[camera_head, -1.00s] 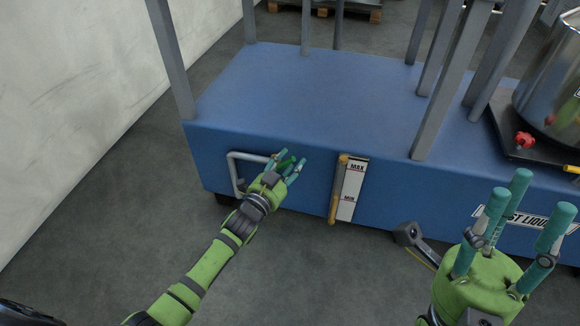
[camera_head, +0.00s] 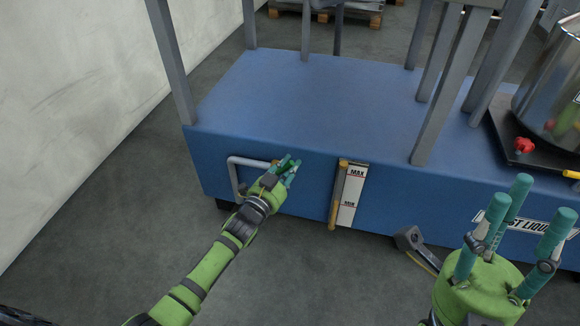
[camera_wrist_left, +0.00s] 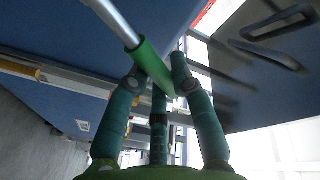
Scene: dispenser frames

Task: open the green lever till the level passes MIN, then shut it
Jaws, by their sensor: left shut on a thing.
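The green lever (camera_wrist_left: 150,62) has a green sleeve on a metal rod. In the left wrist view it runs between the fingers of my left gripper (camera_wrist_left: 160,82), which is shut on it. In the head view my left gripper (camera_head: 288,168) is at the front face of the blue tank, and the fingers mostly hide the lever. The level gauge (camera_head: 352,190), with MAX and MIN marks and a tube with yellow ends, is right of it. The liquid level is too small to tell. My right gripper (camera_head: 520,225) is open and empty at the lower right.
The blue tank (camera_head: 300,100) carries grey posts. A grey pipe handle (camera_head: 236,170) is left of my left gripper. A grey pedal-like part (camera_head: 408,238) sticks out low between the gauge and my right gripper. A steel pot (camera_head: 552,85) stands at the right.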

